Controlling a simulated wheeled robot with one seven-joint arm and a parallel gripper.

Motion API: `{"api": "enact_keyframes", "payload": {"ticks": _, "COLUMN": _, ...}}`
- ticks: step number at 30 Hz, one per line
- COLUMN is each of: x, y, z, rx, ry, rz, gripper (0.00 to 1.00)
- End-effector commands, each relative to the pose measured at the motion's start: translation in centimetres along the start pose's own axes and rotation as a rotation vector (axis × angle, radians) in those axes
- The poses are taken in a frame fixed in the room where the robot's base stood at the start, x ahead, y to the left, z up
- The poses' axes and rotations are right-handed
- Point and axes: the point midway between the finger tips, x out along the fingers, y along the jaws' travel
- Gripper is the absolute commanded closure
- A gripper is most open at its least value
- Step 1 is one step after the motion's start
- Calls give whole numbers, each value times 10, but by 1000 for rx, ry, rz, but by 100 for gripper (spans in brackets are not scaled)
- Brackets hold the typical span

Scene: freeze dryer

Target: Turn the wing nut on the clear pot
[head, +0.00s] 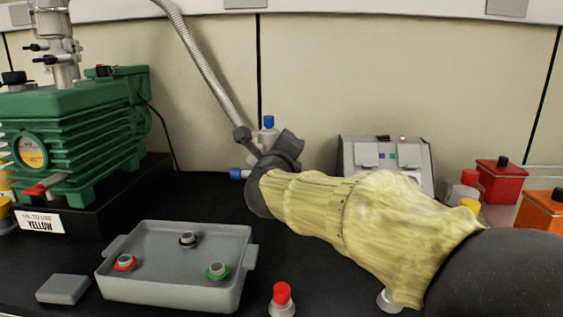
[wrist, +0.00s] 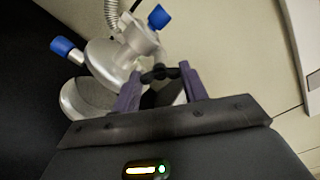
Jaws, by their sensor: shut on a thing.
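In the wrist view, the clear pot (wrist: 84,102) is at upper left, with a shiny clear top and two blue-capped valves (wrist: 66,46). The dark wing nut (wrist: 160,74) is beside the pot's top, between the purple fingertips of my gripper (wrist: 160,80). My gripper is shut on it. In the head view, my gripper (head: 287,150) is at the end of the yellow-sleeved arm and hides most of the pot. Only a blue cap on top (head: 268,122) and one at the left (head: 236,174) stand out clearly. The wing nut is hidden there.
A ribbed metal hose (head: 200,55) runs down to the pot area. A green pump (head: 75,125) stands at the left. A grey tray (head: 165,290) with several ringed vials is in front. A grey control box (head: 385,155) and red and orange containers (head: 500,182) are at the right.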

Motion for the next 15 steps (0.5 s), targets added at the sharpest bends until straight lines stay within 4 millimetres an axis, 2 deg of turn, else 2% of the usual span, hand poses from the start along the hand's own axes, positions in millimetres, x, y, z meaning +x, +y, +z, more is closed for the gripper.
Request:
{"api": "enact_keyframes", "payload": {"ticks": 1, "x": 0, "y": 6, "z": -3, "rx": 46, "ry": 0, "rz": 2, "gripper": 80}}
{"api": "enact_keyframes", "payload": {"ticks": 15, "x": 1, "y": 4, "z": -3, "rx": 481, "ry": 0, "rz": 0, "gripper": 80}}
